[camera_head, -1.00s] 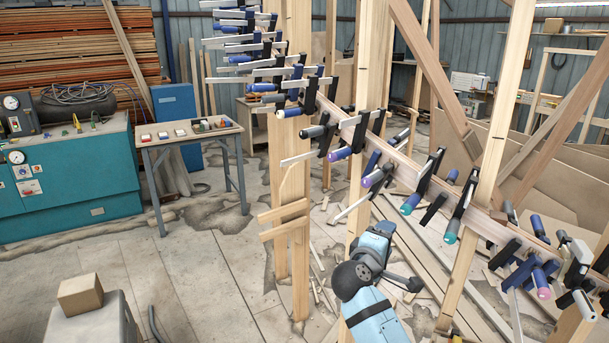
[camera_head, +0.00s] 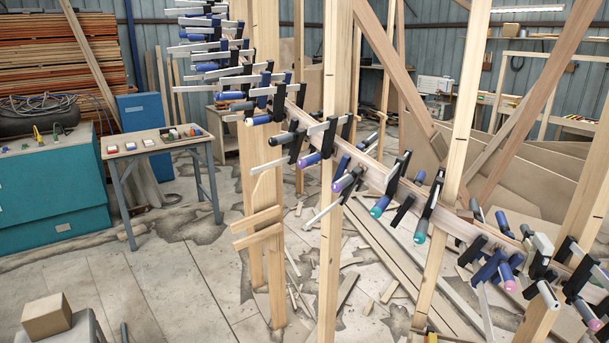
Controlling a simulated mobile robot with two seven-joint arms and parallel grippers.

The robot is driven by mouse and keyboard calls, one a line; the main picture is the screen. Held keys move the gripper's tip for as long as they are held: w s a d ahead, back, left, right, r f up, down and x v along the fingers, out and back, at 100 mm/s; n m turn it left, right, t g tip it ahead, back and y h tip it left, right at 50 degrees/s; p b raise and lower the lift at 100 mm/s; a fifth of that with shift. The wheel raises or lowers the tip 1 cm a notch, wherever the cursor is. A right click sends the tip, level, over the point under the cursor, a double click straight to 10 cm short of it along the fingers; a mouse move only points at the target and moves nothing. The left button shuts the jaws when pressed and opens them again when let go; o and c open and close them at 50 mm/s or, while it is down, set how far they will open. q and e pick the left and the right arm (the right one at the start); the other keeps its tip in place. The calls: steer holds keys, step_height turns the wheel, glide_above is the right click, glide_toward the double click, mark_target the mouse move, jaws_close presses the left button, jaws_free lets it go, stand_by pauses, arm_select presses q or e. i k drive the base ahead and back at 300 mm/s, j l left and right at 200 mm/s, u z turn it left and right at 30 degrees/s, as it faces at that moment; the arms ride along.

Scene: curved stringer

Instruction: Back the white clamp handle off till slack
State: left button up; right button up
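A row of bar clamps with coloured handles grips the curved wooden stringer (camera_head: 375,172), which runs from the back left down to the front right. A dark handle with a whitish end (camera_head: 550,297) hangs low at the right. It looks like the white one, but other handles at the left also have pale ends, so I cannot be sure. A whitish block (camera_head: 542,244) sits near the clamps at the right. Whether any screw is tight or slack cannot be seen. Neither of my grippers is in view.
Upright wooden posts (camera_head: 334,200) stand in front of and among the clamps. Loose planks and scraps (camera_head: 385,255) litter the floor beneath. A small work table (camera_head: 160,146) and a teal cabinet (camera_head: 50,200) stand left. A cardboard box (camera_head: 47,316) is front left. Open floor lies between.

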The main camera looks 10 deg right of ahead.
mark_target(548, 294)
steer(key=z, duration=1.85)
